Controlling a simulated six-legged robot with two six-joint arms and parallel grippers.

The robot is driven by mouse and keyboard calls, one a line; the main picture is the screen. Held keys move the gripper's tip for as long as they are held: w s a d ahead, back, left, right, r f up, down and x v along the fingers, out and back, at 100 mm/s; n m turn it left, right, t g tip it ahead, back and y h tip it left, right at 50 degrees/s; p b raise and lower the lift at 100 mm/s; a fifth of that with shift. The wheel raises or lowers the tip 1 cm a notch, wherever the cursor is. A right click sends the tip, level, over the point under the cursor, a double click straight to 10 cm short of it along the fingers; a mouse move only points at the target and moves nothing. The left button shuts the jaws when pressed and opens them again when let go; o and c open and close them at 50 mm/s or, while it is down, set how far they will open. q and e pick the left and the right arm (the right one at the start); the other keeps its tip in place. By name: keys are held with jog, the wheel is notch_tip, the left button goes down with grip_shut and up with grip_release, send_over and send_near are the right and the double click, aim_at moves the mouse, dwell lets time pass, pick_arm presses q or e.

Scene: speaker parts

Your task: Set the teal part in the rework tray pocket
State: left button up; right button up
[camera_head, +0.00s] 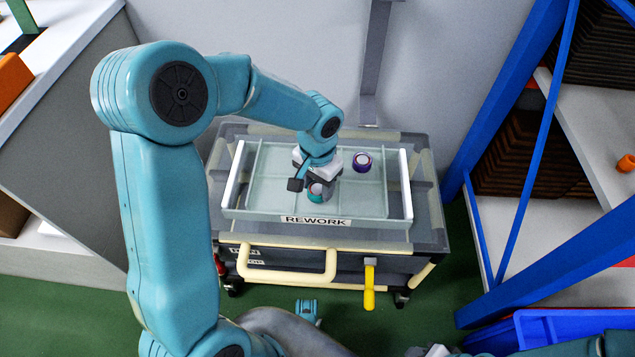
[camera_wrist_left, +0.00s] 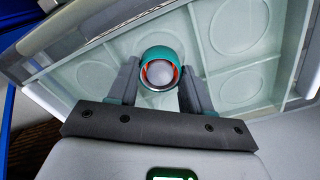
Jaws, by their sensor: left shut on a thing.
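The teal part (camera_head: 316,198) is a short round piece with an orange-red inner ring and a pale dome. My left gripper (camera_head: 311,187) is shut on it, low over the front middle of the rework tray (camera_head: 236,180). In the left wrist view the teal part (camera_wrist_left: 158,53) sits between the two dark fingers of my left gripper (camera_wrist_left: 159,80). The pale tray (camera_wrist_left: 110,68) shows several shallow round pockets behind it. I cannot tell whether the part touches the tray floor. My right gripper (camera_head: 428,351) shows only partly at the bottom edge.
A purple round part (camera_head: 362,161) stands in the tray, right of and behind my left gripper. The tray lies on a grey cart (camera_head: 428,215) with a cream handle (camera_head: 290,276) and yellow lever (camera_head: 369,290). A blue-framed shelf (camera_head: 510,95) stands at right.

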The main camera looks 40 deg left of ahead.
pick_arm(q)
jog(key=shift+f+b, duration=0.75)
jog(key=shift+f, duration=0.1)
jog(key=o, duration=1.3)
notch_tip(320, 180, up, 16)
jog(key=p, duration=0.6)
jog(key=shift+r, duration=0.2)
jog(key=shift+s+f, duration=0.1)
